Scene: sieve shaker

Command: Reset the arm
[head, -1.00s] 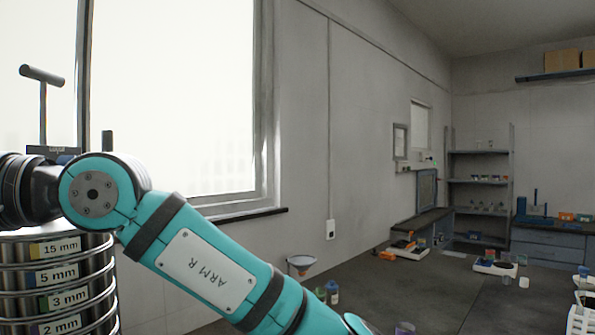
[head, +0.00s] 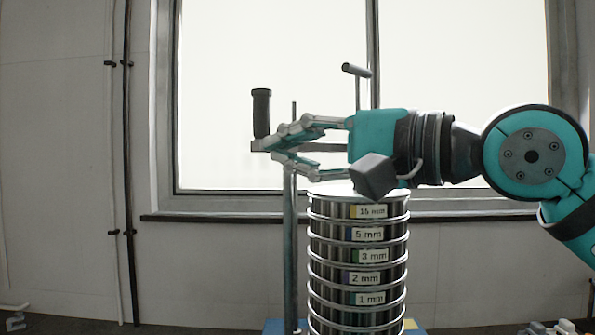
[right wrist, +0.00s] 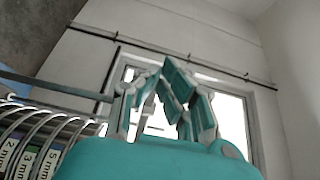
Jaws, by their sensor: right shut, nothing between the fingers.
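My right gripper (head: 272,147) is teal and grey and reaches in from the right in the head view. Its fingers point left, above and just left of the top of the sieve stack (head: 357,245). The fingers are shut with nothing between them, and they also show in the right wrist view (right wrist: 180,85). The sieve stack stands upright with labels from 15 mm down to 1 mm. Its rings also show at the lower left of the right wrist view (right wrist: 40,140). My left gripper is not in view.
A black upright knob (head: 261,113) stands behind the fingertips, by a grey vertical rod (head: 290,250). A T-shaped handle (head: 357,73) rises behind the gripper. A bright window (head: 270,60) fills the back. The space left of the fingertips looks clear.

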